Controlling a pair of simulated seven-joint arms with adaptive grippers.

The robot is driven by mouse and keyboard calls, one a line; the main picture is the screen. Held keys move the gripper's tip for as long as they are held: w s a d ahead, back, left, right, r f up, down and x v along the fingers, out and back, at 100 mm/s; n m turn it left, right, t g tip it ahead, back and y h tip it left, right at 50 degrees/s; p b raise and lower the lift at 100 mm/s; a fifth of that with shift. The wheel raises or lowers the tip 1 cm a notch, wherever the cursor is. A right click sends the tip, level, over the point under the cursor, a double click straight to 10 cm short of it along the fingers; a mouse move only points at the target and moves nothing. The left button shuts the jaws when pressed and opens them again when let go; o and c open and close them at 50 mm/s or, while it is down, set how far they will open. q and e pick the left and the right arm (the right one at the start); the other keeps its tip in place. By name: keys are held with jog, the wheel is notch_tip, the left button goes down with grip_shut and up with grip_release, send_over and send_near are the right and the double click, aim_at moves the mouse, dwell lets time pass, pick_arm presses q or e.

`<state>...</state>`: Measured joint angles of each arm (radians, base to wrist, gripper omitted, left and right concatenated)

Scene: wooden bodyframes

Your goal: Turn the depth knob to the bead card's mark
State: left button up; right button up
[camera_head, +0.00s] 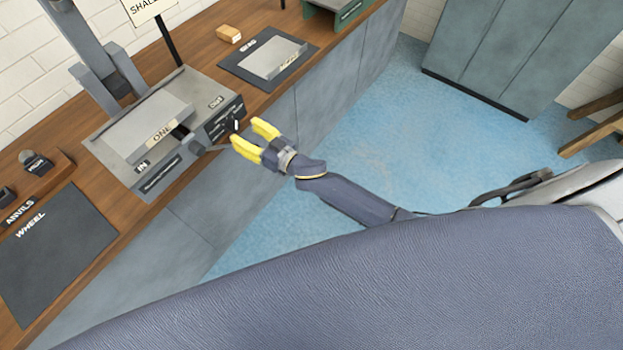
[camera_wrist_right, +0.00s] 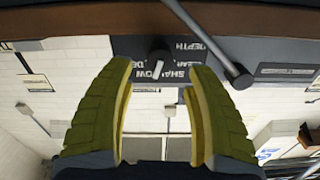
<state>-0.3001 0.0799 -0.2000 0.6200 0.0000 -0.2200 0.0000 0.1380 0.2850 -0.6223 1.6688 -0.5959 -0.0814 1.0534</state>
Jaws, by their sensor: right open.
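The depth knob (camera_wrist_right: 160,62) is a small dark knob with a white pointer on the machine's dark front panel; the lettering around it reads DEPTH and SHALLOW, upside down in the wrist view. It also shows small in the head view (camera_head: 236,126). A white card (camera_head: 149,8) on a black post reads "SHALL", cut off by the top edge. My right gripper (camera_head: 252,133) has yellow fingers, open and empty, just in front of the panel. In the wrist view its fingertips (camera_wrist_right: 160,70) stand on either side of the knob, apart from it. My left gripper is out of view.
The grey machine (camera_head: 113,151) stands on a wooden bench. A grey lever with a round end (camera_wrist_right: 240,78) sits close beside the knob. A dark mat (camera_head: 233,66) holds a grey tray; another mat, marked WHEEL (camera_head: 50,260), lies at the left. Blue floor is open at the right.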

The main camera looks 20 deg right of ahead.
jog(key=v, duration=1.3)
jog(key=d+f+n+g+h, duration=0.1)
jog(key=d+f, duration=0.3)
jog(key=f, duration=0.6)
jog(key=d+f+g+h, duration=0.1)
jog(key=d+f+h, duration=0.3)
jog(key=f, duration=0.6)
jog(key=shift+d+n, duration=0.4)
jog(key=shift+w+f, duration=0.1)
jog(key=shift+w, duration=0.1)
jog(key=t+y, duration=0.2)
jog(key=y, duration=0.3)
send_near(236, 128)
jog(key=x, duration=1)
jog(key=shift+w+a, duration=0.1)
jog(key=shift+w, duration=0.05)
jog(key=shift+o, duration=0.3)
jog(key=shift+f, duration=0.1)
grip_shut()
